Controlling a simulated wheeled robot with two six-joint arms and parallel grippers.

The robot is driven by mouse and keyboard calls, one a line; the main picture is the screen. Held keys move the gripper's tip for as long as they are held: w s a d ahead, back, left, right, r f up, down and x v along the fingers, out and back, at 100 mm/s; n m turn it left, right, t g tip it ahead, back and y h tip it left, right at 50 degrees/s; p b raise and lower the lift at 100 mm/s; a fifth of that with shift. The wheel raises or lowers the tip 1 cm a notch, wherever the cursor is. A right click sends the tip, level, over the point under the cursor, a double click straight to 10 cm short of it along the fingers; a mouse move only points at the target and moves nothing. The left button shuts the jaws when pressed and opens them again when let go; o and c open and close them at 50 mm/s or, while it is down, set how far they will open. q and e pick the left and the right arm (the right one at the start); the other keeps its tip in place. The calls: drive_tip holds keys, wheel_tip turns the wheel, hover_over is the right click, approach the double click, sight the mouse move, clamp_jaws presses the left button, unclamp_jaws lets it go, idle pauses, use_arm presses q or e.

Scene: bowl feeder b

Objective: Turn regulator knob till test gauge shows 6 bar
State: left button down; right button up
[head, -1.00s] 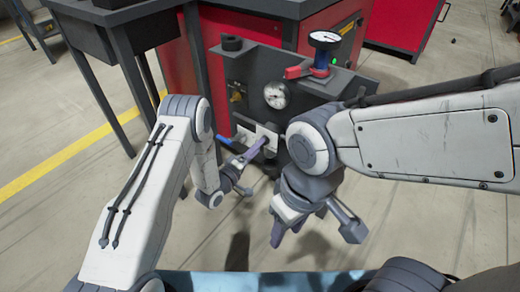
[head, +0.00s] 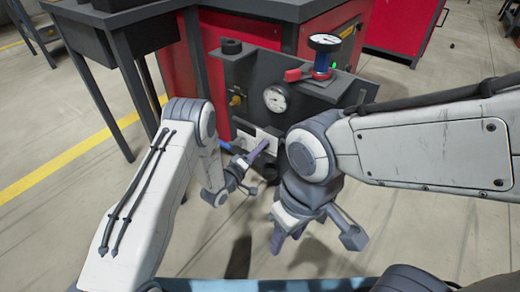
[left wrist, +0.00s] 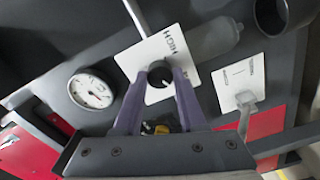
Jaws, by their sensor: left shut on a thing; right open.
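My left gripper (head: 264,147) is shut on a dark round knob on the front of the grey panel. In the left wrist view the knob (left wrist: 158,82) sits between the purple fingertips, in front of a white card marked HIGH (left wrist: 172,43). A round white-faced gauge (head: 275,98) is on the panel above; it also shows in the left wrist view (left wrist: 92,91). A second gauge (head: 325,42) stands on a blue and red fitting on top. Neither reading is legible. My right gripper (head: 278,240) is open and empty, in front of the panel and apart from it.
A brass fitting (head: 236,100) is at the left. In the left wrist view a second white card (left wrist: 228,92) has a pale lever before it.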

use_arm(q)
drive_tip(key=shift+s+m+p, duration=0.1)
drive_tip(key=shift+m+p, duration=3.75)
drive_tip(key=shift+m, duration=6.95)
drive_tip(key=shift+f, duration=0.1)
drive_tip(key=shift+c, duration=2.4)
unclamp_jaws()
